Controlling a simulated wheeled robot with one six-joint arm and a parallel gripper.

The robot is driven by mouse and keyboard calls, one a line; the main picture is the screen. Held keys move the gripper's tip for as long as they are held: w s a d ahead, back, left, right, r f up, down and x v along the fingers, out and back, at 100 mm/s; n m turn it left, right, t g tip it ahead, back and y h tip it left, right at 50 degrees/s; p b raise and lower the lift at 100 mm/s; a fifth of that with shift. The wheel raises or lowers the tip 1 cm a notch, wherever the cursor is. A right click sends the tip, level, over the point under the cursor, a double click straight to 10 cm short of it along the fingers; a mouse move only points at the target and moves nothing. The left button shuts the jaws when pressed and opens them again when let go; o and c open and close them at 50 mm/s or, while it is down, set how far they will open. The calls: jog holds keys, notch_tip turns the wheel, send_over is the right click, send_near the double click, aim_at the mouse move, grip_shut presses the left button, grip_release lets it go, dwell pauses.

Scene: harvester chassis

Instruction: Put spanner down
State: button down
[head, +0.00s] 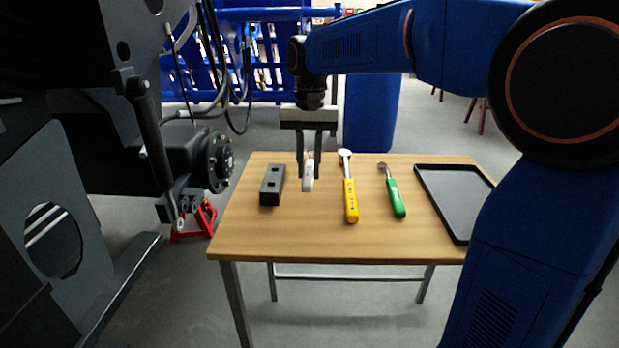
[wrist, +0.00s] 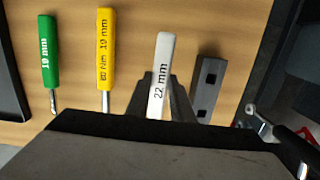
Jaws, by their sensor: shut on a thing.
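The spanner (wrist: 160,75) is a light grey tool marked 22 mm in the wrist view. In the head view the spanner (head: 308,176) hangs from my gripper (head: 309,158), which points down over the table. My gripper's fingers also show in the wrist view (wrist: 158,97), on both sides of the spanner. The fingers are shut on it. The spanner is over the wooden table (head: 300,240), between a black block and a yellow-handled tool. I cannot tell for sure whether it touches the table top. Its lower part in the wrist view is hidden by my gripper.
A black block with square holes (head: 272,185) lies left of the spanner. A yellow tool (head: 351,200) and a green tool (head: 396,197) lie to the right, then a black tray (head: 456,190). The table's front strip is clear. Dark machinery (head: 180,160) stands at the left.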

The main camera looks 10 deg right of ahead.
jog(key=shift+f, duration=1.65)
jog(key=c, duration=1.6)
grip_release()
jog(key=shift+f, duration=0.15)
jog(key=shift+o, duration=0.2)
jog(key=r, duration=0.8)
jog(key=w+r, duration=0.1)
jog(key=r, duration=0.3)
jog(key=shift+w+d+r, duration=0.1)
jog(key=shift+d, duration=0.1)
